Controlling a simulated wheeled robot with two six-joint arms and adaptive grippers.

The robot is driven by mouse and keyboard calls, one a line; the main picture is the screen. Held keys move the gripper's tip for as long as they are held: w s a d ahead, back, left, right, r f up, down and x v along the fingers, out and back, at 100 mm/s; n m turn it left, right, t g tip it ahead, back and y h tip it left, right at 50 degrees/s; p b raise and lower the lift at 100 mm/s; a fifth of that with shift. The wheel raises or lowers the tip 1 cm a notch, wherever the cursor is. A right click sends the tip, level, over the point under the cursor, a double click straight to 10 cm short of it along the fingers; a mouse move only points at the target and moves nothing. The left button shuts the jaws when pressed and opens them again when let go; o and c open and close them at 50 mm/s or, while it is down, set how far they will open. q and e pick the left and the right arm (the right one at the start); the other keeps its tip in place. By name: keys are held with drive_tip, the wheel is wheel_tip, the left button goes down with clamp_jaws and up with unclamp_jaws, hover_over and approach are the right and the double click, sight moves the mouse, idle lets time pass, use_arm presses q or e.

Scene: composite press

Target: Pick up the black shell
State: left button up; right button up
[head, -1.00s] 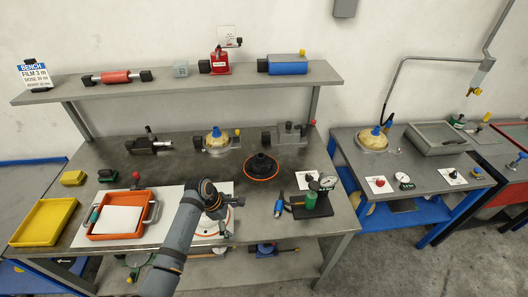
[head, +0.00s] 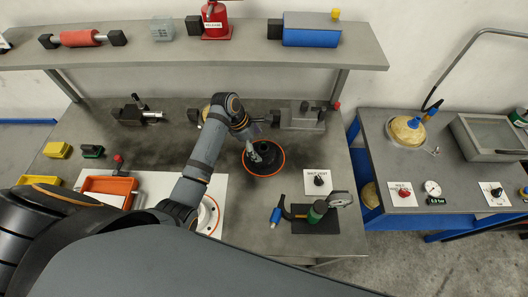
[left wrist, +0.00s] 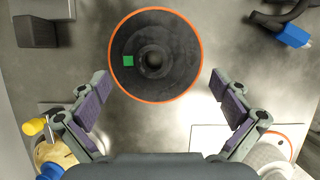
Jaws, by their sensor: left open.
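The black shell (left wrist: 168,62) is round with a hole at its centre and sits on a dark disc with an orange rim, upper middle in the left wrist view. A small green square (left wrist: 128,61) lies left of the hole. In the head view, the shell (head: 274,158) is on the bench and partly hidden by my left gripper (head: 262,153). In the left wrist view, the left gripper's fingers are wide apart, one toward each lower side of the disc, with nothing between them. I cannot tell the exact height gap. My right gripper is not in view.
Clamp-like fixtures (head: 302,116) stand behind the shell. An orange tray (head: 110,187) is at the left. A shelf (head: 225,50) runs above the bench back.

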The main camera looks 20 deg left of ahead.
sight(263, 147)
use_arm(q)
drive_tip(key=shift+w+d+f, duration=0.25)
drive_tip(key=shift+w+f, duration=0.05)
drive_tip(key=shift+f, duration=0.3)
drive_tip(key=shift+w+d+f, duration=0.2)
drive_tip(key=shift+w+f, duration=0.05)
drive_tip(key=shift+f, duration=0.3)
drive_tip(key=shift+p+x, duration=0.6)
drive_tip(key=shift+x, duration=0.2)
drive_tip(key=x, duration=0.3)
drive_tip(key=shift+w+d+f, duration=0.15)
drive_tip(key=shift+d, duration=0.05)
drive_tip(key=shift+f, duration=0.15)
drive_tip(key=c, duration=1.1)
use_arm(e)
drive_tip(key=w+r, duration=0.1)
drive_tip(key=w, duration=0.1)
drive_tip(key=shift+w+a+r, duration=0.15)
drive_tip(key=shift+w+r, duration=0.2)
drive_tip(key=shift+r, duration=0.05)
